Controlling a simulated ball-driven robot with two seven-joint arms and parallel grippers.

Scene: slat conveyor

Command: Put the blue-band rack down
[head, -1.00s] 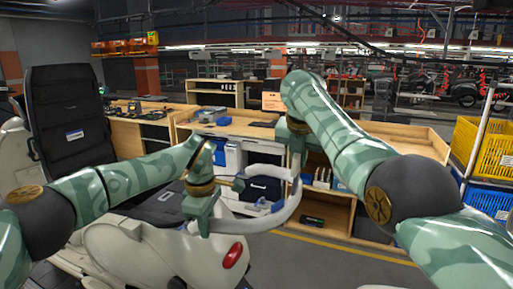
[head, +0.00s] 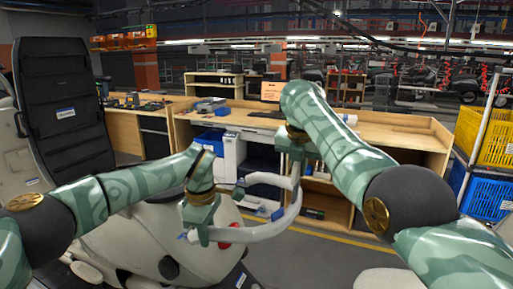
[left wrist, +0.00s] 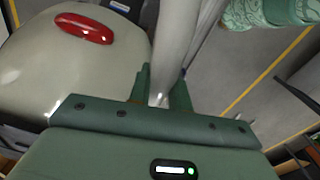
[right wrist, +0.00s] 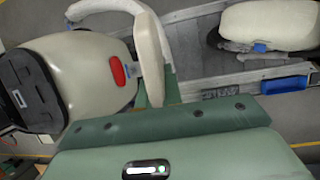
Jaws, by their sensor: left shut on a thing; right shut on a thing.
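The rack is a pale grey, curved tube (head: 262,235), held in the air in front of me between both grippers. Small blue parts show near its left end; I cannot tell whether they are its band. My left gripper (head: 201,238) is shut on its left end. My right gripper (head: 293,172) is shut on its right, raised side. The tube runs up from the jaws in the left wrist view (left wrist: 182,35). A pale piece of it stands at the jaws in the right wrist view (right wrist: 150,55).
A large cream body (head: 150,235) with a red oval lamp (right wrist: 117,69) stands low behind and below the rack. A tall black panel (head: 65,105) stands at left. Wooden workbenches (head: 385,140) lie beyond. Yellow (head: 482,143) and blue crates (head: 490,197) stand at right. Grey floor is clear at centre right.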

